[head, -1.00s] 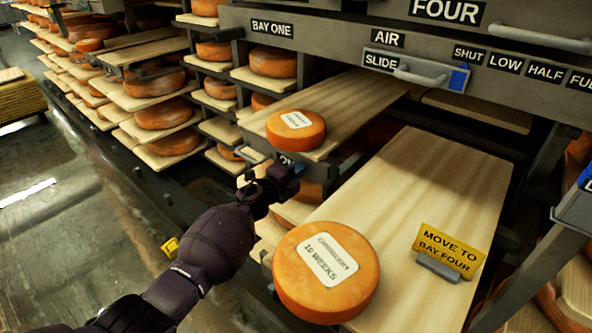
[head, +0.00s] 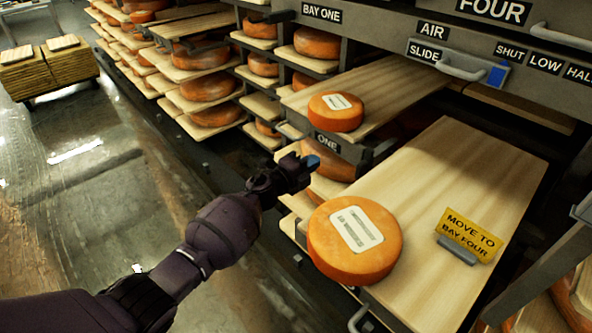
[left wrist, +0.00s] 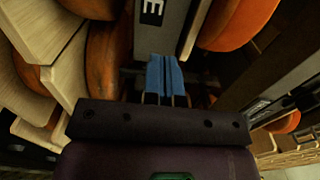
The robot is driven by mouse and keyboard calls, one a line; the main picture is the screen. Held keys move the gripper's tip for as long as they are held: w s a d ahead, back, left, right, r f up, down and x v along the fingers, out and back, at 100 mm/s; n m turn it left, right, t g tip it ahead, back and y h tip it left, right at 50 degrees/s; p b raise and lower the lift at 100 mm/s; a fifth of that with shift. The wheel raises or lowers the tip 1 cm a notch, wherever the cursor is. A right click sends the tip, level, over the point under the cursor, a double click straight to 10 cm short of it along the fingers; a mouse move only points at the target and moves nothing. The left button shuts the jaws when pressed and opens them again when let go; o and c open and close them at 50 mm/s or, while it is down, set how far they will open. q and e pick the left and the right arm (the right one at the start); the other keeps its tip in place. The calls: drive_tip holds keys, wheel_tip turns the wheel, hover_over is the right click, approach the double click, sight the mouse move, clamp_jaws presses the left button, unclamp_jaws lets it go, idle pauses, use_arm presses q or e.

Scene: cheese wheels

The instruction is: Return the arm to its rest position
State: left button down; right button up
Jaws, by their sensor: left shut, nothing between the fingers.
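My left arm reaches in from the lower left of the head view. Its gripper (head: 311,163) is shut and empty, beside the front ends of the pulled-out boards. In the left wrist view its blue fingertips (left wrist: 166,78) are together with nothing between them. A cheese wheel (head: 354,240) with a white label lies on the near end of the front board, to the right of and nearer than the gripper. A smaller-looking labelled wheel (head: 336,111) lies on the bay one board, beyond the gripper. My right gripper does not show.
The front board (head: 450,185) carries a yellow "Move to bay four" sign (head: 467,236). Racks of cheese wheels (head: 208,88) run along the back left. A slide handle (head: 465,62) sits on the grey panel. The floor (head: 95,190) at left is open, with a board stack (head: 50,70) farther back.

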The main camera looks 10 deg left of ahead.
use_arm(q)
drive_tip(key=s+a+f+n+y+p, duration=0.1)
drive_tip(key=s+a+n+y+p, duration=0.35)
drive_tip(key=s, duration=0.65)
drive_tip(key=s+a+n+y+p, duration=0.1)
drive_tip(key=s+a+n+p, duration=0.1)
drive_tip(key=s+a+n, duration=0.75)
drive_tip(key=s+a+f+n+y+p, duration=0.1)
drive_tip(key=s+a+n+y+p, duration=0.15)
drive_tip(key=s, duration=1.05)
drive_tip(key=s+a+r+n+g+y+p, duration=0.1)
drive_tip(key=s+n, duration=0.3)
drive_tip(key=s, duration=0.6)
drive_tip(key=s+a+r+n+g+y+p, duration=0.1)
drive_tip(key=s+a+n+g+y+p, duration=0.1)
drive_tip(key=s, duration=0.9)
drive_tip(key=shift+s+a+n+p, duration=0.2)
drive_tip(key=shift+n+p, duration=0.3)
drive_tip(key=shift+n, duration=0.55)
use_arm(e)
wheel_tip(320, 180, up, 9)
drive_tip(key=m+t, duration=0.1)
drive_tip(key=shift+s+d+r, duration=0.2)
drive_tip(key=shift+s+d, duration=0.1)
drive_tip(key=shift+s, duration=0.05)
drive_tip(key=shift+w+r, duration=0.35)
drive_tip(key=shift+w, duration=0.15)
use_arm(q)
drive_tip(key=shift+r, duration=0.1)
